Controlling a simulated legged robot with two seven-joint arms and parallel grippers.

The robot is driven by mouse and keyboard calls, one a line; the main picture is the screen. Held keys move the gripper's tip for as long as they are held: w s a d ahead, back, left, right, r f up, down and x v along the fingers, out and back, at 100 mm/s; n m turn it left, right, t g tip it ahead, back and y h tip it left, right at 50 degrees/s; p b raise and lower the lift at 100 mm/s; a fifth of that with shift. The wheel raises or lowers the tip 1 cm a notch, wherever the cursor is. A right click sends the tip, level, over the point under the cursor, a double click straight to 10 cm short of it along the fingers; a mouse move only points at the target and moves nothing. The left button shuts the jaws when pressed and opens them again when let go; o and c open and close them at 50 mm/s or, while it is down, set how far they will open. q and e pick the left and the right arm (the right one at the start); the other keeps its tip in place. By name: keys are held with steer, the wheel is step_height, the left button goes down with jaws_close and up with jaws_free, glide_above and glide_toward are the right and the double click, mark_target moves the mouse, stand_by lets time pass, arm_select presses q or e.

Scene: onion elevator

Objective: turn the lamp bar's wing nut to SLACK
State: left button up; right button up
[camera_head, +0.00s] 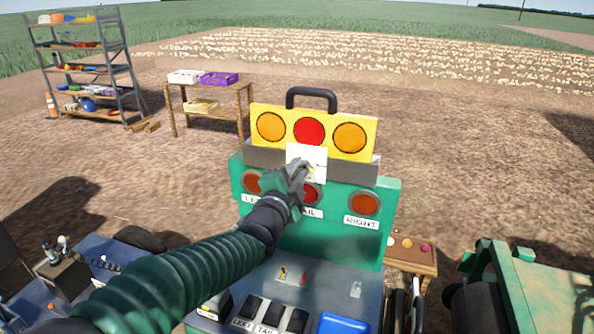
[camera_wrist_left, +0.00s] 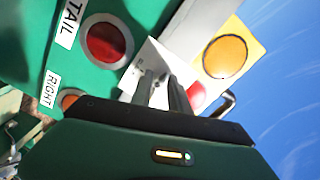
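The yellow lamp bar (camera_head: 258,108), with orange, red and orange lamps and a black carry handle, sits on top of the green lamp board (camera_head: 330,240). A white plate (camera_head: 307,152) is at its lower middle; it also shows in the left wrist view (camera_wrist_left: 133,80). My left gripper (camera_head: 301,172) reaches to this plate. In the left wrist view its two fingers (camera_wrist_left: 162,82) are close together in front of the plate, with a narrow gap. The wing nut is hidden by the fingers or too small to make out. The plate's marks are unreadable. My right gripper is not visible.
The board carries red lamps, with TAIL and RIGHT labels legible. Below is a grey console (camera_head: 330,290) with switches and a blue pad (camera_head: 345,324). A small wooden table (camera_head: 410,258) stands at right. A wooden table (camera_head: 208,86) with crates and a shelf rack (camera_head: 82,60) stand behind.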

arm_select(q)
steer(key=shift+d, duration=0.15)
steer(key=shift+c, duration=1.2)
steer(key=shift+d, duration=0.4)
jaws_close()
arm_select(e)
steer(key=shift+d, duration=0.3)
arm_select(q)
steer(key=shift+a, duration=0.15)
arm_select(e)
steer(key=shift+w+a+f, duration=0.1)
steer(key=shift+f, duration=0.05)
